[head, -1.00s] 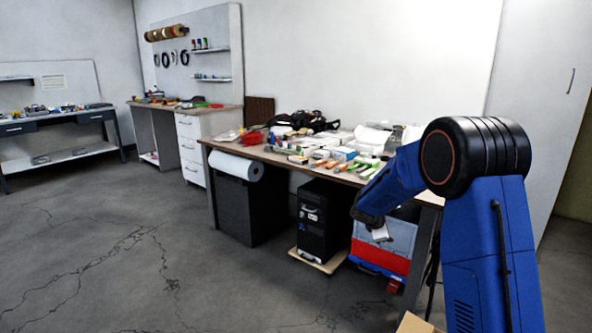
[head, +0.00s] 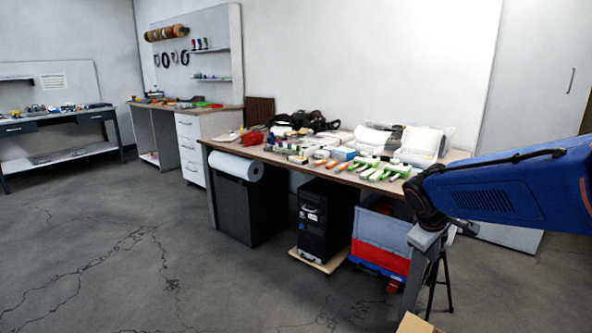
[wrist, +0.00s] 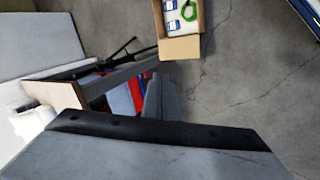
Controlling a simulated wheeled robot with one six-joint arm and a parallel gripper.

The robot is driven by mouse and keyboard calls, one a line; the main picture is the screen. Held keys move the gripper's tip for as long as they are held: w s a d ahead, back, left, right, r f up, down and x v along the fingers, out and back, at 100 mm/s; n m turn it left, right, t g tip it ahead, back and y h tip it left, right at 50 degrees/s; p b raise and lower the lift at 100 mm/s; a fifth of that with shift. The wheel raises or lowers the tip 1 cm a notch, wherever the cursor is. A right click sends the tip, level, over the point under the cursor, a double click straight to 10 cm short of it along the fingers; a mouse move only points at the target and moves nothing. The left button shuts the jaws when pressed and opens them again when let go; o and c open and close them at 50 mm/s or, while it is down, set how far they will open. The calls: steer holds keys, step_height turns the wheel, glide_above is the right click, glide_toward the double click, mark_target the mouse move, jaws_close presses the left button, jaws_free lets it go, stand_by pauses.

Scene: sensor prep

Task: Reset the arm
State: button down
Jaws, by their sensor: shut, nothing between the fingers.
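My blue arm reaches in from the right edge of the head view, with its dark wrist end in front of the right end of the workbench (head: 285,160). My gripper (wrist: 161,88) shows in the wrist view as grey fingers beyond the dark-edged grey housing. It is shut and empty.
A cardboard box (wrist: 181,48) holds white packets and a green coil; its edge shows in the head view (head: 416,324). The bench carries many small parts. A black computer tower (head: 313,222) and blue-red crates (head: 381,258) stand below. The cracked floor at left is clear.

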steer(key=s+a+m+y, duration=0.2)
steer(key=s+a+m, duration=0.1)
steer(key=s, duration=0.9)
steer(key=s+a+f+m+y, duration=0.1)
steer(key=s+a+m+y, duration=0.1)
steer(key=s, duration=1)
steer(key=shift+s+a+f+m+t, duration=0.3)
steer(key=shift+s+a+m+t, duration=0.1)
steer(key=shift+a+m, duration=0.45)
